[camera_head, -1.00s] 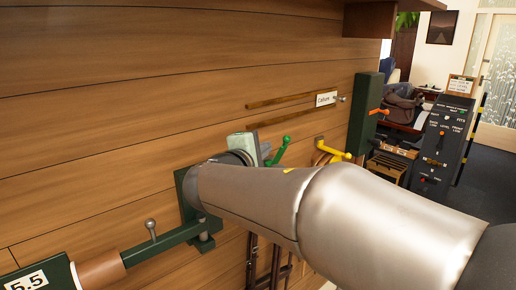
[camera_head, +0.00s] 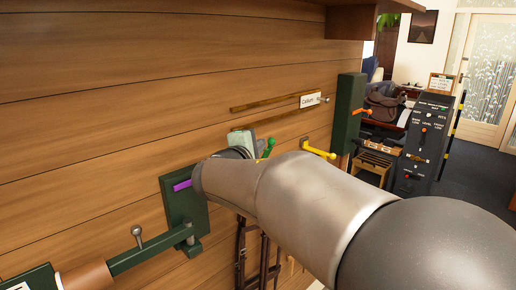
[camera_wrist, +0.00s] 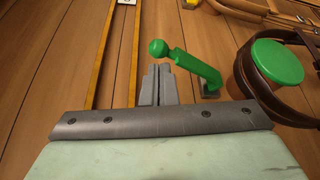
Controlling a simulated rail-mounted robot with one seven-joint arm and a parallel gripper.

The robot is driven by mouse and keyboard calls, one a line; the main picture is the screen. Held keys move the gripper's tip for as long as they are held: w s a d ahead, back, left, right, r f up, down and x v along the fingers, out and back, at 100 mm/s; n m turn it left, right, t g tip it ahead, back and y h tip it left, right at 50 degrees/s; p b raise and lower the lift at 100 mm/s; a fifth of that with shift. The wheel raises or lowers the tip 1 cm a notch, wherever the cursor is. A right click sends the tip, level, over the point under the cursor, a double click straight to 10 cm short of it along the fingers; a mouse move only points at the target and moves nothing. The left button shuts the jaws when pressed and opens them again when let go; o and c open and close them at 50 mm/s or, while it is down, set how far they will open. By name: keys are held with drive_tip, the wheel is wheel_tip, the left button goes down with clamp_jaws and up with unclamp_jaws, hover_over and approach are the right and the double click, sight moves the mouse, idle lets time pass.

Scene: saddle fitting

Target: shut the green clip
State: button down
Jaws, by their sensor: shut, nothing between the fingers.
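The green clip shows in the wrist view (camera_wrist: 190,65) as a bent lever with a ball end, on a small grey base fixed to the wooden wall. In the head view its knob (camera_head: 269,145) stands out just beyond my pale gripper body. My gripper (camera_wrist: 156,72) is shut and empty. In the wrist view its grey fingertips lie just below the ball and left of the lever; I cannot tell whether they touch. In the head view the fingertips are hidden.
A round green cap (camera_wrist: 277,62) in a brown strap is right of the clip. Wooden strips (camera_wrist: 125,60) run to its left. A yellow lever (camera_head: 318,149), a purple lever (camera_head: 181,185) and a dark green block (camera_head: 347,112) are on the wall. A black control panel (camera_head: 425,140) stands beyond.

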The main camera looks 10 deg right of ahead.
drive_tip(key=shift+s+d+f+b, duration=0.15)
drive_tip(key=shift+f+b, duration=0.15)
drive_tip(key=shift+b, duration=0.5)
